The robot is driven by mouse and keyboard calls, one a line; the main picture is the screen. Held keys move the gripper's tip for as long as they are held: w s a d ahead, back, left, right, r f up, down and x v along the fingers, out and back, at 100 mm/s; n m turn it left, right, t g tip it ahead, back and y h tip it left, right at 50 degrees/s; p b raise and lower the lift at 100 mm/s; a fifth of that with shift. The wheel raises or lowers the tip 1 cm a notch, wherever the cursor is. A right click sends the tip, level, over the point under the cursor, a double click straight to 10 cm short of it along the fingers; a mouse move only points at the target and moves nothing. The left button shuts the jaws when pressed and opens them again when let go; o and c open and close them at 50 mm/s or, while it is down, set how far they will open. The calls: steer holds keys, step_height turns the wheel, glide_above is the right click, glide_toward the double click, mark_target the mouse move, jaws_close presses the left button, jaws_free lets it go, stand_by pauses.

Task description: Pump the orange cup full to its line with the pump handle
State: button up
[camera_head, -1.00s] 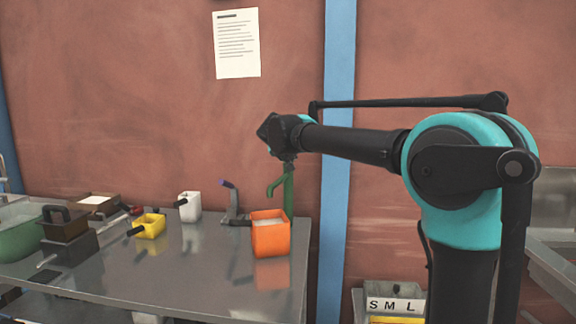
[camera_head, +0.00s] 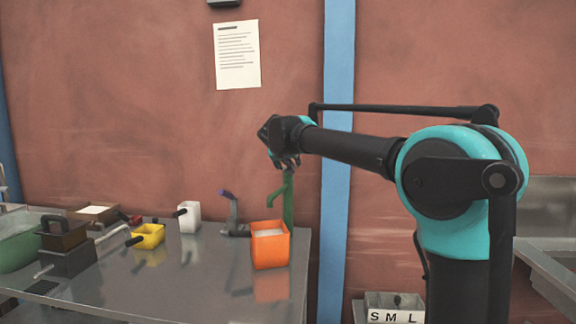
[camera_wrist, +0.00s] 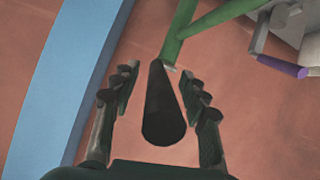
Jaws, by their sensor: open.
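The orange cup (camera_head: 270,245) stands upright near the table's right end. Pale material shows inside it below the rim; its line cannot be made out. The green pump (camera_head: 289,200) rises behind it, with its spout at upper left of the post. In the wrist view the pump handle (camera_wrist: 165,105) is a dark tapered grip on the green pump (camera_wrist: 187,30). My gripper (camera_wrist: 160,88) is open, its fingers on either side of the handle with gaps visible. In the head view my gripper (camera_head: 286,162) hangs at the pump's top, where the handle is hidden.
A grey tap-like piece with a purple lever (camera_head: 229,200) stands left of the cup. A white cup (camera_head: 189,217), a yellow cup (camera_head: 148,236) and a dark box (camera_head: 66,255) stand further left. The front middle of the table (camera_head: 190,285) is clear.

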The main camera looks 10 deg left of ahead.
steer(key=shift+s, duration=0.1)
steer(key=v, duration=1.1)
steer(key=shift+s+r, duration=0.3)
steer(key=s+d+f+m+g+h, duration=0.1)
steer(key=s+d+f+g, duration=0.25)
steer(key=d+f, duration=0.95)
steer(key=s+d+f+g, duration=0.2)
steer(key=s+d+f, duration=0.3)
steer(key=d+f, duration=0.75)
steer(key=s+d+f+g+y, duration=0.1)
steer(key=s+d+f, duration=0.1)
steer(key=s+f, duration=0.8)
steer(key=s+d+f+g, duration=0.1)
steer(key=s+d+f, duration=0.1)
steer(key=s+f, duration=0.9)
step_height(320, 180, down, 3)
steer(key=shift+f+m+y, duration=0.1)
steer(key=shift+m+y, duration=0.2)
steer(key=shift+y, duration=0.1)
